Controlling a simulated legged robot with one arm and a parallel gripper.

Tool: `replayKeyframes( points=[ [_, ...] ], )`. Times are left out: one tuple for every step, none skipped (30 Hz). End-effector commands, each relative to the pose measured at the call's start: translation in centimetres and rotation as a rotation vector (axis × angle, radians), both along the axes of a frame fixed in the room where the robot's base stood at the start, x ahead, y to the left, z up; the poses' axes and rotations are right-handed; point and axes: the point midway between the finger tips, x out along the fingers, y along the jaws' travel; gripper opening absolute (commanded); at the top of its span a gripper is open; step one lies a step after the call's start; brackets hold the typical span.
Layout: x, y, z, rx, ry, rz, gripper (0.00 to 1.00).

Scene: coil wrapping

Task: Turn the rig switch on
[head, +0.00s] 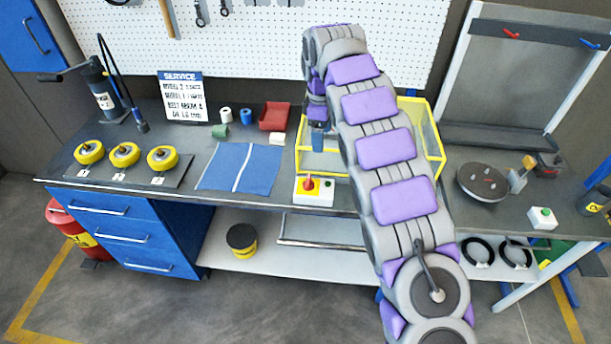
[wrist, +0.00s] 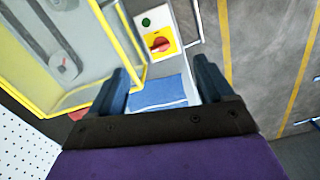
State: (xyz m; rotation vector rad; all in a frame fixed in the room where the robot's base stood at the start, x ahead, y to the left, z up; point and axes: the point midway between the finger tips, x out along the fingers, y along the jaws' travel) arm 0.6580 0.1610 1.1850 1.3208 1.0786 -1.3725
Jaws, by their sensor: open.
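The rig switch (head: 313,190) is a white box with a yellow plate, a red knob and a green button. It sits at the front edge of the bench, just in front of the yellow-framed rig (head: 437,148). In the wrist view the switch (wrist: 156,32) lies ahead of the fingers, with its red knob (wrist: 160,44) in clear sight. My gripper (wrist: 160,82) is open and empty, its dark fingers apart and not touching the switch. In the head view my gripper (head: 318,138) hangs over the rig area, behind the switch, partly hidden by my arm.
A blue cloth (head: 240,167) lies left of the switch. Yellow-rimmed rollers (head: 124,155) and a service sign (head: 183,97) stand further left. A red bin (head: 275,116) sits behind the cloth. A round turntable (head: 483,182) and a green-button box (head: 543,217) are at right.

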Motion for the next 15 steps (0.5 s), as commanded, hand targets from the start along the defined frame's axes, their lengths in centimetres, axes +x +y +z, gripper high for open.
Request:
replayKeyframes(
  points=[
    [0.5, 0.9, -0.8, 0.011, 0.003, 0.039, 0.81],
    [0.7, 1.3, -1.2, 0.015, 0.004, 0.062, 0.81],
    [1.0, 1.8, -1.4, 0.021, 0.002, 0.089, 0.81],
    [1.1, 2.1, -1.5, 0.025, 0.001, 0.107, 0.81],
    [1.2, 2.4, -1.7, 0.029, 0.0, 0.121, 0.81],
    [1.3, 2.7, -2.0, 0.034, 0.002, 0.137, 0.81],
    [1.4, 2.8, -2.1, 0.036, 0.003, 0.146, 0.81],
    [1.4, 2.9, -2.3, 0.038, 0.003, 0.153, 0.81],
    [1.5, 3.0, -2.4, 0.04, 0.004, 0.159, 0.81],
    [1.5, 3.1, -2.5, 0.041, 0.003, 0.162, 0.81],
    [1.5, 3.1, -2.6, 0.041, 0.003, 0.164, 0.81],
    [1.5, 3.2, -2.8, 0.041, 0.003, 0.165, 0.81],
    [1.5, 3.2, -3.0, 0.041, 0.003, 0.165, 0.81],
    [1.5, 3.2, -3.2, 0.042, 0.002, 0.165, 0.81],
    [1.6, 3.2, -3.5, 0.041, 0.001, 0.165, 0.81]
  ],
)
